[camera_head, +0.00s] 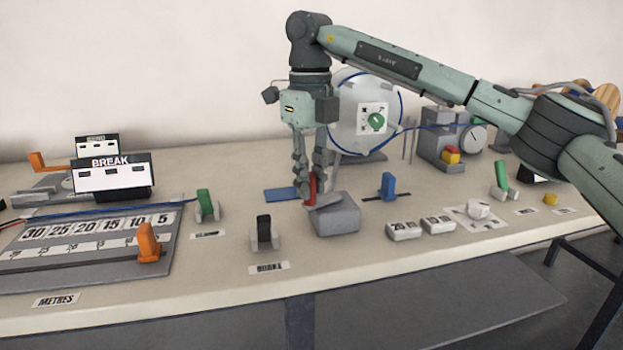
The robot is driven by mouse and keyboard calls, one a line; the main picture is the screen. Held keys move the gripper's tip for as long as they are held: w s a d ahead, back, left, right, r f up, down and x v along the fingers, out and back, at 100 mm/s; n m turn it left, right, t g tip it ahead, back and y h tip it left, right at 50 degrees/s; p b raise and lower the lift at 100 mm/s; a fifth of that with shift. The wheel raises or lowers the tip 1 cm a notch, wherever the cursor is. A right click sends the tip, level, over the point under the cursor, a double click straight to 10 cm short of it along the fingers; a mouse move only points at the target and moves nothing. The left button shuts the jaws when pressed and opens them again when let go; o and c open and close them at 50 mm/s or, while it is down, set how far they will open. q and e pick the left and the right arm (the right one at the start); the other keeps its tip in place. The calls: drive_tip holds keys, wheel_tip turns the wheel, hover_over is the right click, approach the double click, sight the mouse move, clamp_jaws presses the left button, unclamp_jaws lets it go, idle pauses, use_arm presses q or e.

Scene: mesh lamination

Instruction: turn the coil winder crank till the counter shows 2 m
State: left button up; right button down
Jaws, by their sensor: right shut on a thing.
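My right gripper (309,180) points straight down and is shut on a red upright handle (312,190). The handle stands on a crank arm (322,202) on top of a grey block (337,220). The fingers partly cover the handle. Behind the gripper stands a large pale reel (352,112) with blue cable round its rim and a green knob (376,121). No counter showing 2 m can be made out; the small digits on the two white blocks (404,231) at the front are too small to read surely. My left gripper is not in view.
A metres board (90,272) with an orange lever (148,242) lies at the left. A green lever (205,203), a black lever (264,230) and a blue lever (388,184) stand around the block. A grey machine with a red button (451,153) stands at the back right.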

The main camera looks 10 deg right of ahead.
drive_tip(key=c, duration=1.4)
unclamp_jaws()
wheel_tip(320, 180, up, 12)
idle(0.5)
